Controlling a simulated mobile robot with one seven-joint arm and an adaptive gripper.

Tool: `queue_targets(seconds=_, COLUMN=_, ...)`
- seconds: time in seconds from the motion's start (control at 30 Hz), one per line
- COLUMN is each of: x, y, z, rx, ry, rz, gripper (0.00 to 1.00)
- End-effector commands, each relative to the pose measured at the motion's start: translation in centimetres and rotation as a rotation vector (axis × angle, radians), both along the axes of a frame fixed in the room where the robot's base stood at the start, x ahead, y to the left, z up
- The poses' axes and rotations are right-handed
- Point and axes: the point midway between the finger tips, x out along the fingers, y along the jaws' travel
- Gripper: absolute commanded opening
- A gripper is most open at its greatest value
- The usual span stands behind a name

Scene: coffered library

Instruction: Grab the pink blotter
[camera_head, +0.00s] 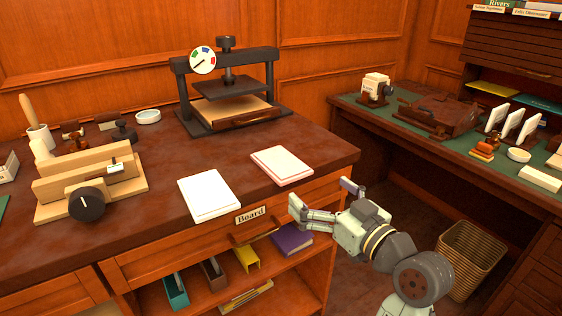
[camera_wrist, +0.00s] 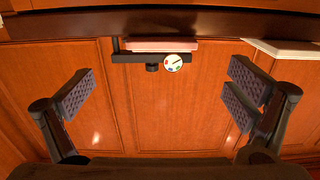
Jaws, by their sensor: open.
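The pink blotter (camera_head: 281,166) is a flat pad with a pale top and pink edges. It lies on the brown desk top (camera_head: 330,152) near its front edge, right of a white pad (camera_head: 209,195). My gripper (camera_head: 320,195) is open and empty, just off the desk's front edge and apart from the blotter. In the wrist view, which looks upside down, the blotter (camera_wrist: 160,45) shows edge-on as a pink strip beyond and between my open fingers (camera_wrist: 158,98). The white pad's corner (camera_wrist: 285,48) is at right there.
A dark press (camera_head: 228,90) with a dial stands behind the blotter. A wooden device with a black knob (camera_head: 87,204) is at left. A drawer labelled Board (camera_head: 251,214) and an open shelf are below. A wicker basket (camera_head: 470,258) stands right of my arm.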

Motion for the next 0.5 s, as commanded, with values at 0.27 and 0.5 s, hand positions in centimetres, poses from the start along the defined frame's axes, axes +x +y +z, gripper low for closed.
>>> queue_targets(seconds=0.27, x=2.0, y=1.6, z=-0.1, rx=0.001, ry=0.002, rz=0.001, gripper=0.98)
queue_targets(seconds=0.5, x=4.7, y=3.9, z=-0.7, rx=0.0, ry=0.0, rz=0.002, gripper=0.98)
